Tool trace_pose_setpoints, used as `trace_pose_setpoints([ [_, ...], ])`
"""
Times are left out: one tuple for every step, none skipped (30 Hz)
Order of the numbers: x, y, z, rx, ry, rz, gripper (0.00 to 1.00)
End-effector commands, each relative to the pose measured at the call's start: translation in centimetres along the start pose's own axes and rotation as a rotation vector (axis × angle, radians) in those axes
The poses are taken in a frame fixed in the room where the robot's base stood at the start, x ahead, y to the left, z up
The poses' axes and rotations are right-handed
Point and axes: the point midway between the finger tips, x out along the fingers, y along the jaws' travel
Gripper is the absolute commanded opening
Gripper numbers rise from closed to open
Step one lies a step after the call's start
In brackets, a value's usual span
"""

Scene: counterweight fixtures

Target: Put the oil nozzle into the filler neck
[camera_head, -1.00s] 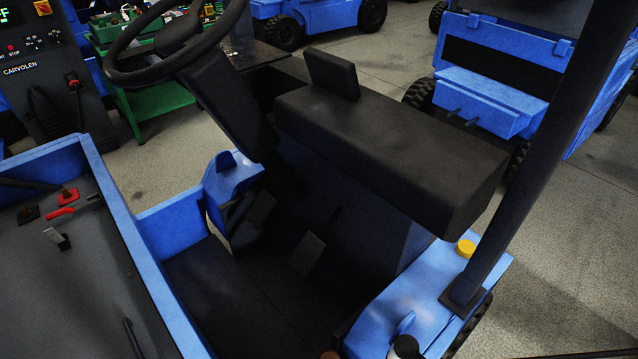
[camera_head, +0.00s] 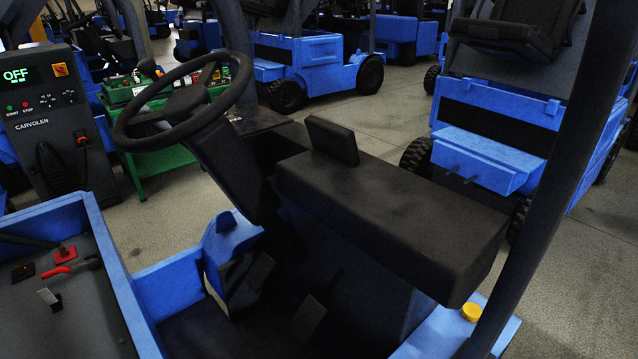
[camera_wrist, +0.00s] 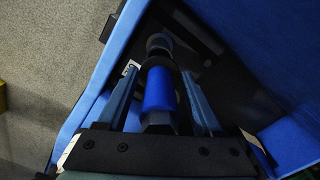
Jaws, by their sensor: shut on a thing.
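In the wrist view my gripper (camera_wrist: 158,72) points away from the camera, its two blue-grey fingers closed in on a blue cylinder with a dark collar and a dark round end. I take this to be the oil nozzle (camera_wrist: 159,91); its far tip is hard to make out against the dark background. My gripper does not show in the head view. I cannot pick out the filler neck in either current view. A yellow cap (camera_head: 471,312) sits on the blue rear body of the near truck, beside the dark post.
The wrist view shows blue panels (camera_wrist: 100,75) around a dark recess. In the head view the truck's seat (camera_head: 390,215) and steering wheel (camera_head: 185,100) fill the middle. An open blue bay (camera_head: 60,300) with a red handle is at left. A charger cabinet (camera_head: 50,125) stands behind.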

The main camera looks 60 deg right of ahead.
Motion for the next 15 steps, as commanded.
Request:
trace_pose_setpoints([
  [0.3, 0.0, -0.1, 0.0, 0.001, -0.001, 0.0],
  [0.4, 0.0, -0.1, 0.0, 0.001, -0.001, 0.0],
  [0.6, 0.0, -0.1, 0.0, 0.001, -0.001, 0.0],
  [0.7, 0.0, -0.1, 0.0, 0.001, -0.001, 0.0],
  [0.8, 0.0, -0.1, 0.0, 0.001, -0.001, 0.0],
  [1.0, 0.0, -0.1, 0.0, 0.001, -0.001, 0.0],
  [1.1, 0.0, -0.1, 0.0, 0.001, -0.001, 0.0],
  [1.2, 0.0, -0.1, 0.0, 0.001, -0.001, 0.0],
  [1.4, 0.0, -0.1, 0.0, 0.001, -0.001, 0.0],
  [1.5, 0.0, -0.1, 0.0, 0.001, -0.001, 0.0],
  [1.6, 0.0, -0.1, 0.0, 0.001, -0.001, 0.0],
  [1.8, 0.0, -0.1, 0.0, 0.001, -0.001, 0.0],
  [1.9, 0.0, -0.1, 0.0, 0.001, -0.001, 0.0],
  [2.0, 0.0, -0.1, 0.0, 0.001, -0.001, 0.0],
  [2.2, 0.0, -0.1, 0.0, 0.001, -0.001, 0.0],
])
